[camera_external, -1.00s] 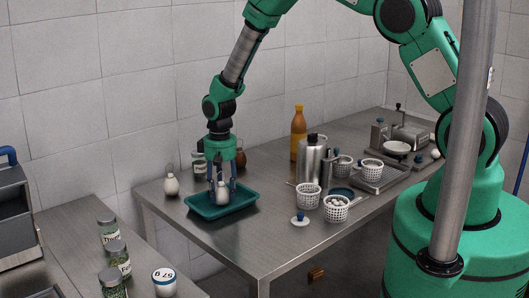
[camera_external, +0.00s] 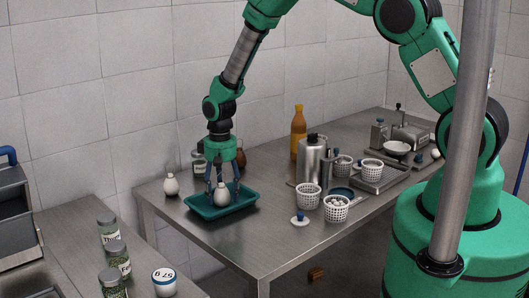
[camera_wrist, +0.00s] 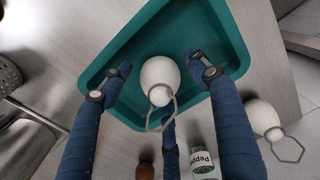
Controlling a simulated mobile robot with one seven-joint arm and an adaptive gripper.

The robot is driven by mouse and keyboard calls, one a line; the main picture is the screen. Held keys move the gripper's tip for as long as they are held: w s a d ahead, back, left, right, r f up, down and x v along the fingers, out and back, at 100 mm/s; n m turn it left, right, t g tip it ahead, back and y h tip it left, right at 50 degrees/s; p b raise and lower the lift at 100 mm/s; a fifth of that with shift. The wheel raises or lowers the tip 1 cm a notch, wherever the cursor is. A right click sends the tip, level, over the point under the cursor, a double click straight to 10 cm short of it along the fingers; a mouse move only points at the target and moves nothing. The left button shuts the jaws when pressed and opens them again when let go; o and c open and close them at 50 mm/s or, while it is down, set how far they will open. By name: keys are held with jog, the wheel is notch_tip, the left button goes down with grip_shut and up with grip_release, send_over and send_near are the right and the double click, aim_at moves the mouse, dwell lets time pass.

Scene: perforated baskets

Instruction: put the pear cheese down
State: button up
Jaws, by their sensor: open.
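The pear cheese (camera_external: 221,195), a white pear-shaped piece with a loop at its neck, is in the teal tray (camera_external: 197,208) on the steel table. It also shows in the wrist view (camera_wrist: 159,78), near the middle of the tray (camera_wrist: 215,28). My gripper (camera_external: 222,186) is open above the tray, with its blue fingers spread around the cheese. In the wrist view, gaps show between the cheese and the left and right fingers of my gripper (camera_wrist: 158,72). The rear finger is partly hidden behind the loop, so contact there is unclear.
A second pear cheese (camera_external: 171,184) stands left of the tray. A labelled jar (camera_external: 198,165) and a brown item (camera_external: 240,159) are close behind my gripper. Perforated baskets (camera_external: 308,197), a steel bottle (camera_external: 310,160) and an orange bottle (camera_external: 298,135) stand to the right. The front table edge is clear.

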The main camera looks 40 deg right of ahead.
notch_tip(320, 180, up, 12)
jog(key=shift+f, duration=0.25)
jog(key=shift+r, duration=0.35)
dwell(0.7)
jog(key=r, duration=0.1)
notch_tip(320, 180, up, 14)
jog(key=t, duration=0.1)
send_over(220, 185)
jog(key=s+d, duration=0.3)
jog(key=s, duration=0.2)
jog(key=s+d+r+t, duration=0.2)
jog(key=s+d+r, duration=0.1)
jog(key=s+r, duration=0.9)
jog(key=s+d+r+t, duration=0.1)
jog(key=s+r, duration=0.4)
jog(key=s, duration=0.7)
jog(key=s+d+r+t, duration=0.1)
jog(key=s+d+r, duration=0.2)
jog(key=s, duration=0.9)
jog(key=v, duration=0.3)
jog(key=shift+w+r, duration=0.25)
jog(key=shift+r, duration=0.05)
